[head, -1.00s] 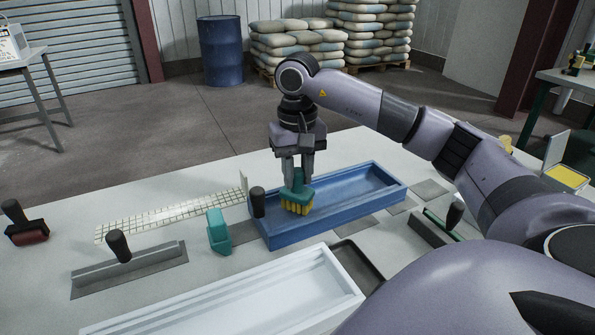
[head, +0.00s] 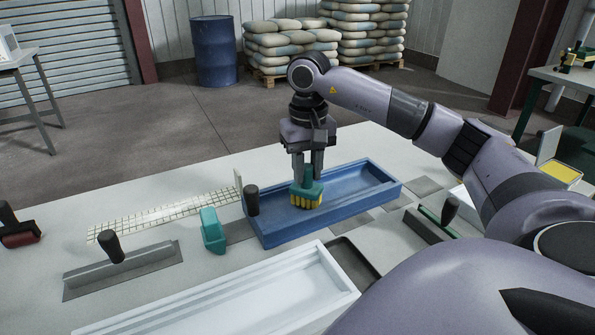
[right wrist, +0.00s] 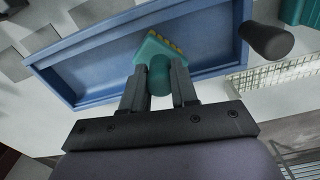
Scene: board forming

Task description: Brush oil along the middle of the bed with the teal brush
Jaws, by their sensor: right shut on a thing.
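The bed is a long blue trough (head: 362,184) on the white table; it also shows in the right wrist view (right wrist: 92,84). My right gripper (head: 308,172) is shut on the teal brush (head: 308,188), with its yellow bristles pointing down inside the trough, around its middle. Whether the bristles touch the trough floor I cannot tell. In the right wrist view the brush (right wrist: 160,66) sits between the two fingers (right wrist: 160,88). My left gripper is not in view.
A black-handled tool (head: 251,202) stands at the trough's left end, with a teal block (head: 213,231) beside it. A white mould (head: 235,295), a grey trowel (head: 120,270), a gridded strip (head: 165,214) and a red roller (head: 18,235) lie nearby.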

